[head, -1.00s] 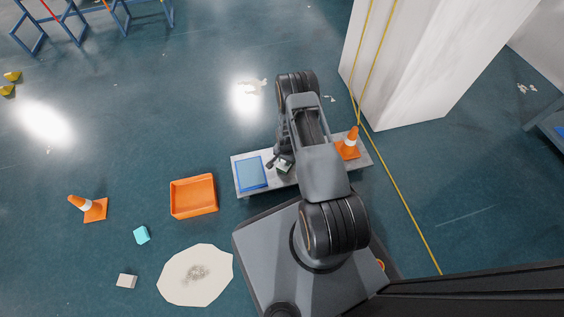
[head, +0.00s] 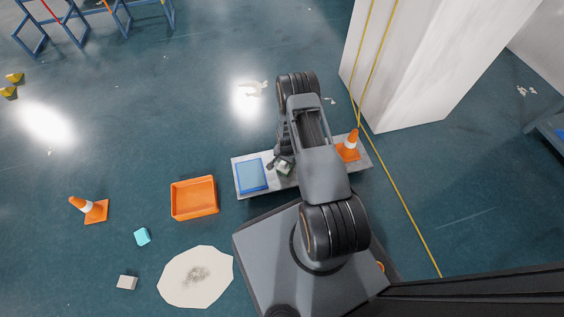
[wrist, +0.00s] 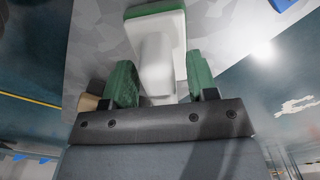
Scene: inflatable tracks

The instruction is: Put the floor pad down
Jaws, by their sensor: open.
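The floor pad (wrist: 158,28) is a white block with a white grip and a green layer along its far edge, seen in the wrist view. Its grip stands between the two green-faced fingers of my gripper (wrist: 161,78), which are open on either side of it. In the head view the floor pad (head: 285,168) is small and partly hidden by my arm, on the grey bench (head: 285,184). My gripper (head: 277,160) is low over the bench there. Contact between fingers and grip cannot be told.
A blue tray (head: 252,177) lies on the bench's left end, and an orange cone (head: 349,146) stands at its right end. On the floor left are an orange bin (head: 194,198), a pale dirty patch (head: 180,278), a cyan block (head: 142,237) and another cone (head: 90,209). A white pillar (head: 420,70) stands right.

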